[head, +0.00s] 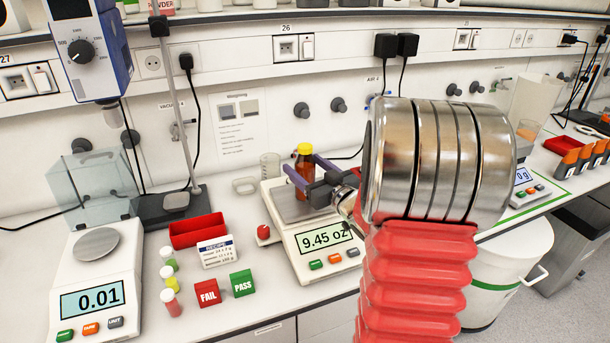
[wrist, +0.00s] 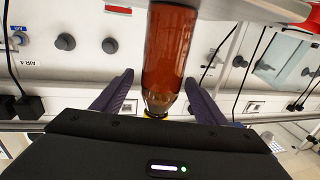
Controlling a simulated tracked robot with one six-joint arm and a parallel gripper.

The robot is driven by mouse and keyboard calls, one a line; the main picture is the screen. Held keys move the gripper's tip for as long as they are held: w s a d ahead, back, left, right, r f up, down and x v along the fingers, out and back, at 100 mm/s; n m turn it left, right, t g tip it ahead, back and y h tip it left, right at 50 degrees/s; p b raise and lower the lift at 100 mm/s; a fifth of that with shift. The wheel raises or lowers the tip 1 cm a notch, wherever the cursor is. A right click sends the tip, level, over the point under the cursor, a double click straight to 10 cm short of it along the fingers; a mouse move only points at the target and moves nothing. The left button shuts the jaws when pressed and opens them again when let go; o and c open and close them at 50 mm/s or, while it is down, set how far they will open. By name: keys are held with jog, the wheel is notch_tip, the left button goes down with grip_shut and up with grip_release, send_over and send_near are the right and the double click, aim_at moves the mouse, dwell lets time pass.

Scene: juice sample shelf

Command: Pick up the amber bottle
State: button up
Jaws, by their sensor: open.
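The amber bottle (head: 304,168) with a yellow cap stands upright on the pan of a white scale (head: 318,243) reading 9.45 oz. My gripper (head: 302,163) reaches in from the right with its two purple fingers open, one on each side of the bottle. In the wrist view the bottle (wrist: 170,50) appears upside down between the fingers of my gripper (wrist: 159,79). A gap shows on both sides of the glass. Part of the cap is hidden behind the gripper body there.
A left scale (head: 95,287) reads 0.01. A red tray (head: 197,230), a recipe card (head: 217,251), FAIL (head: 206,293) and PASS (head: 242,283) blocks and several small bottles stand between the scales. A glass beaker (head: 270,166) is behind the bottle. A white bin (head: 497,270) stands right.

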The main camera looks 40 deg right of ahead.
jog(key=w, duration=0.4)
jog(key=shift+d, duration=0.1)
jog(key=shift+c, duration=0.2)
jog(key=c, duration=1.4)
jog(key=shift+r, duration=0.1)
notch_tip(320, 180, up, 10)
jog(key=shift+f, duration=0.1)
dwell(0.5)
